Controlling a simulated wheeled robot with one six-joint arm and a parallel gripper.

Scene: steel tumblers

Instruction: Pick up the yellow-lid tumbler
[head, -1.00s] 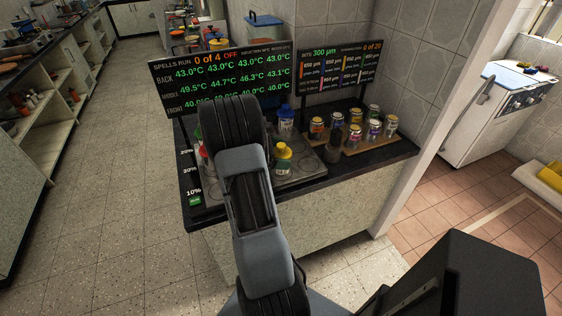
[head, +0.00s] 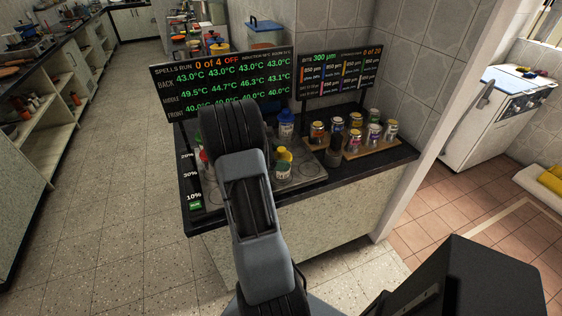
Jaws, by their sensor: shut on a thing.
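The yellow-lid tumbler (head: 283,172) stands on the counter's plate just right of my arm. Its yellow lid (head: 286,155) shows, with a paler patch near it that is too small to make out. My arm rises through the middle of the view and covers the left part of the plate. My gripper is hidden behind the arm, so its fingers and any contact with a tumbler do not show. A blue-lid tumbler (head: 286,127) stands farther back. A sliver of red (head: 203,155) shows at the arm's left edge.
Several small cans (head: 374,134) stand on a wooden board (head: 357,153) at the right. A dark object (head: 335,151) stands between board and plate. Two display panels (head: 220,82) (head: 339,78) rise behind. Bare plate (head: 312,172) shows right of the yellow-lid tumbler.

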